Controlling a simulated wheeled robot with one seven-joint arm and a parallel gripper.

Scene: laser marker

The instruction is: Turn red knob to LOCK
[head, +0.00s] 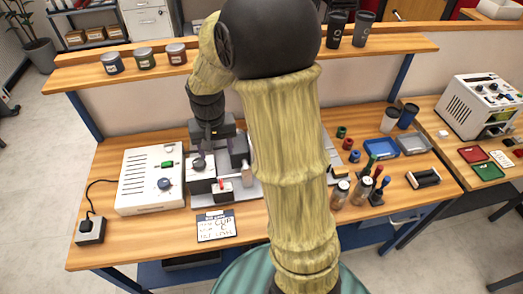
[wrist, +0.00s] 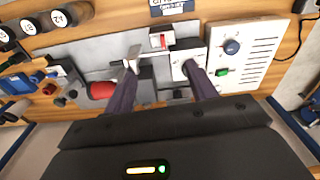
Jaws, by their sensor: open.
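A red part (head: 221,184) sits on a small white box in front of the grey machine base. It also shows in the wrist view (wrist: 158,41), beyond my fingertips. A larger red rounded cylinder (wrist: 102,90) lies left of my fingers in the wrist view. I cannot tell which of these is the red knob, and no LOCK mark is legible. My gripper (wrist: 160,67) is open, its dark fingers spread above the machine with nothing visible between them. In the head view, my gripper (head: 211,136) is above the machine's back, partly hidden by my arm.
A black knob (head: 199,163) sits on a nearby white block. Jars, cups and trays occupy the bench's right side.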

